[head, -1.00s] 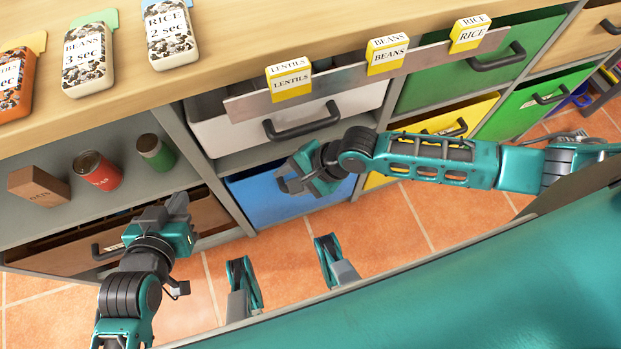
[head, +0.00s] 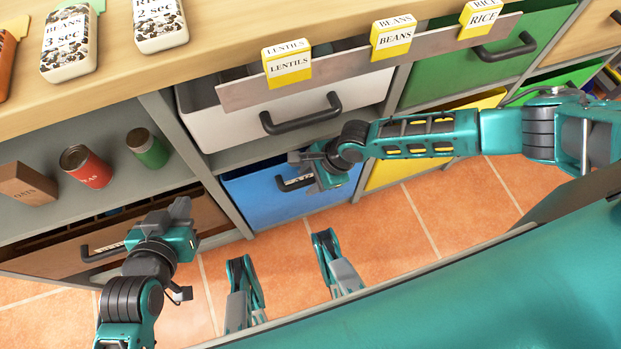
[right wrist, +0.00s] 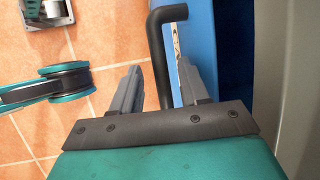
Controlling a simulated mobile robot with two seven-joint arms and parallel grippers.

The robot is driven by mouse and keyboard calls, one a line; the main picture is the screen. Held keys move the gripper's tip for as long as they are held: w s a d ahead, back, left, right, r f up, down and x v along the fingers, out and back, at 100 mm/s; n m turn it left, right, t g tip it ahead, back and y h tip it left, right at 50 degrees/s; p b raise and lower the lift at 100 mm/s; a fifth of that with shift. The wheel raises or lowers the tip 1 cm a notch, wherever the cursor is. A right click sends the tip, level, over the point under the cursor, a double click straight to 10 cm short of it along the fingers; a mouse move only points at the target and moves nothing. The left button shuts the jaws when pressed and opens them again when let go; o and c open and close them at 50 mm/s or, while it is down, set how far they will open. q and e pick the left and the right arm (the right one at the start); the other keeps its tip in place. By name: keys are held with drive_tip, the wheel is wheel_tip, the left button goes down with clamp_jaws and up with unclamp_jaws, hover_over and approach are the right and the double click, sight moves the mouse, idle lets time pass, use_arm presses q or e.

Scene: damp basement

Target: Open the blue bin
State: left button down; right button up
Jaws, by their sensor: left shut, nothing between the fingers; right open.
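The blue bin (head: 258,202) is a drawer low in the shelf unit, below the white drawer, and appears shut in the head view. Its dark bar handle (head: 293,183) is partly hidden by my right gripper (head: 308,172), which is at the bin's front. In the right wrist view the handle (right wrist: 158,55) runs between the two open fingers of my right gripper (right wrist: 160,90), without a visible grip on it. The blue front (right wrist: 204,45) is just right of the handle there. My left gripper (head: 180,208) is shut and empty, before the brown drawer at the left.
A white drawer (head: 225,130) stands out above the blue bin. A yellow bin (head: 395,172) and a green drawer (head: 450,70) are to the right. A red can (head: 88,168), a green can (head: 148,148) and a brown box (head: 25,184) stand on the left shelf. Tiled floor (head: 440,210) is clear in front.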

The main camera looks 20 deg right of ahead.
clamp_jaws()
idle(0.5)
